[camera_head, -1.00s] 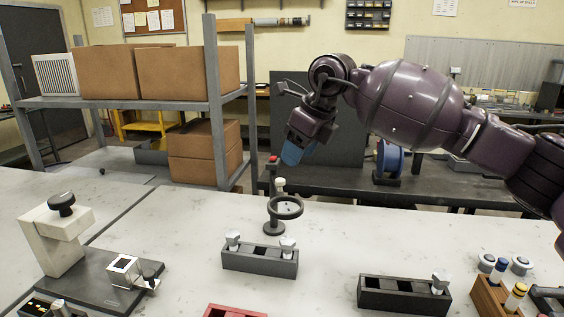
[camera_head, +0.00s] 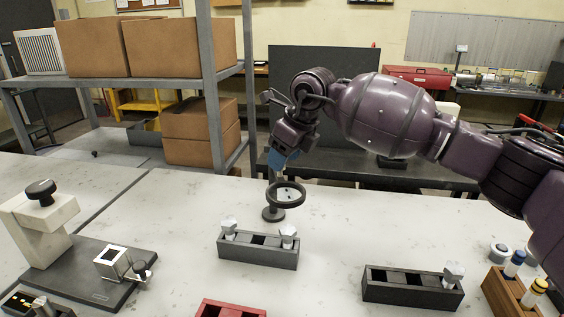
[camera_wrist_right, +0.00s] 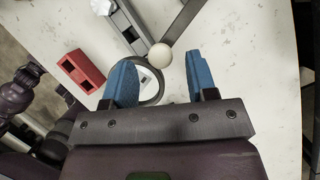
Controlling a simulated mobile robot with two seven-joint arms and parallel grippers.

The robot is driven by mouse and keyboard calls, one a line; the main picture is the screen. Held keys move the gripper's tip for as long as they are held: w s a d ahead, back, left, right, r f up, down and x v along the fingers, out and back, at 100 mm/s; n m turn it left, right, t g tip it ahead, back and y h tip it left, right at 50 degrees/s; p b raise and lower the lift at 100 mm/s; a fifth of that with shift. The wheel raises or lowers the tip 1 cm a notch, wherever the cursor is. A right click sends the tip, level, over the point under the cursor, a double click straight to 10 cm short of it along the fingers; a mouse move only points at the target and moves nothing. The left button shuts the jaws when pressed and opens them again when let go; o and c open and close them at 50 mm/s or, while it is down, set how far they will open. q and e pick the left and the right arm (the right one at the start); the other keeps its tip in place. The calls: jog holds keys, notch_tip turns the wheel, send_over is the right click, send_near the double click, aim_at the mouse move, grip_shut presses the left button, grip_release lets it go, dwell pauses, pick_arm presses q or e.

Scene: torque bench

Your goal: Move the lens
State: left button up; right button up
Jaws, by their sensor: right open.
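In the right wrist view the gripper (camera_wrist_right: 160,75) is open and empty. A pale ball knob (camera_wrist_right: 160,55) shows in the gap between its fingertips, with part of the dark ring (camera_wrist_right: 151,88) near the left finger. I cannot tell whether a finger touches the stand. My left gripper is out of view.
A grey slotted block (camera_head: 258,250) holding two white-topped pieces stands in front of the lens. Another dark slotted block (camera_head: 412,286) and a wooden rack (camera_head: 508,296) are at right. A red block (camera_head: 230,309) is at front, and a cream fixture (camera_head: 42,228) at left.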

jog(key=shift+x, duration=0.9)
grip_shut()
